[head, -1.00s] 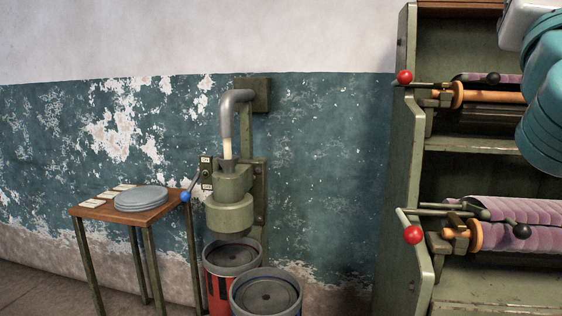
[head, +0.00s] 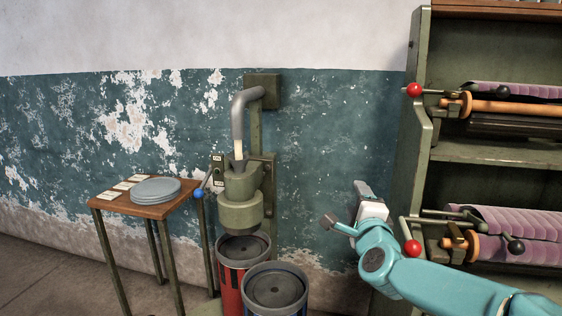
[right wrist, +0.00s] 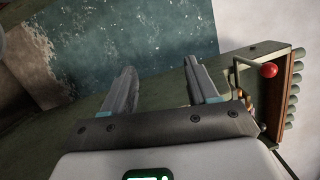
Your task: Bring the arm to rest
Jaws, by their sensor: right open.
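My right arm, teal, comes in from the lower right in the head view. My right gripper (head: 346,208) is in front of the wall, just left of the green shelf cabinet (head: 416,170). In the right wrist view its two fingers (right wrist: 163,85) stand well apart with nothing between them. Beyond the fingers are the green cabinet side (right wrist: 75,130) and the peeling teal wall (right wrist: 120,60). My left gripper is not in either view.
The cabinet holds purple rolls (head: 510,222) and red-knobbed levers (head: 414,90). A small table (head: 160,210) with stacked grey discs (head: 157,189) is at left.

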